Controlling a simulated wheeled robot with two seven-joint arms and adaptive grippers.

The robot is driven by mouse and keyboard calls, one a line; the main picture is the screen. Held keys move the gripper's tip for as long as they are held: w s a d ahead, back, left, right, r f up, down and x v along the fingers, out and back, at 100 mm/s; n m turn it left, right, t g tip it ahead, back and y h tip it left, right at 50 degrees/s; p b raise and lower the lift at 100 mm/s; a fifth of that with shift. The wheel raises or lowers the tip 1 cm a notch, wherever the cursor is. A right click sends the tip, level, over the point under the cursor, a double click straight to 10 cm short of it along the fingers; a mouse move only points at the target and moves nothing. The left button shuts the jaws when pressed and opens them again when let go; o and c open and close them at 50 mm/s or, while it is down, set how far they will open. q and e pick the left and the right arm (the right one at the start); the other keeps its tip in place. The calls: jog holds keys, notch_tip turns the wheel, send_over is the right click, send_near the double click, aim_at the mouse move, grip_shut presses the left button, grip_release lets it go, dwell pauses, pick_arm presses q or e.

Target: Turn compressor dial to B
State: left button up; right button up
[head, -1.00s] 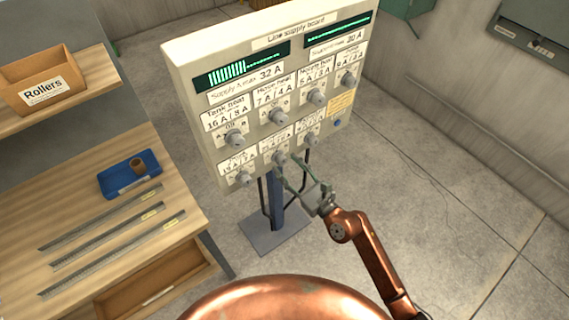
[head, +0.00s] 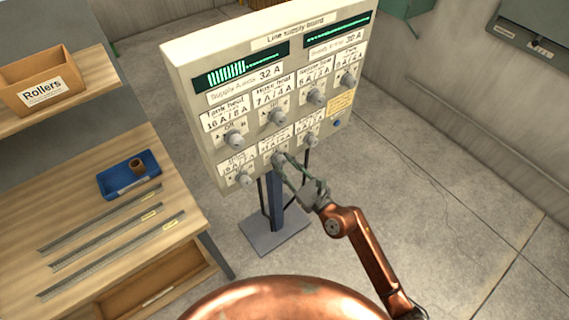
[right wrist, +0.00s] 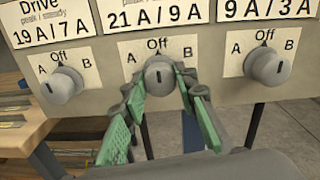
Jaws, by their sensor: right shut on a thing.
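The line supply board (head: 190,135) carries two rows of grey dials. My right gripper (head: 284,166) is at the middle dial of the lower row (head: 279,158). In the right wrist view, this dial (right wrist: 159,75) sits below a 21 A / 9 A label, with A to its left, Off above and B to its right. Its dark mark points up towards Off. The green-padded fingers of my right gripper (right wrist: 162,90) are on either side of the dial, shut on it. The dial's name is cut off or too small to read. My left gripper is not in view.
Neighbouring dials stand close by: the 19 A / 7 A dial (right wrist: 66,85) at left and the 9 A / 3 A dial (right wrist: 267,67) at right. A workbench (head: 150,150) with a blue tray (head: 112,190) and metal strips is left of the board. Open floor lies to the right.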

jog(key=shift+c, duration=0.7)
jog(key=m+p, duration=0.3)
jog(key=m, duration=0.1)
jog(key=shift+r, duration=0.15)
jog(key=shift+m+p, duration=1.15)
jog(key=shift+m, duration=1.25)
jog(key=shift+d, duration=0.1)
jog(key=o, duration=1.2)
jog(key=shift+c, duration=0.2)
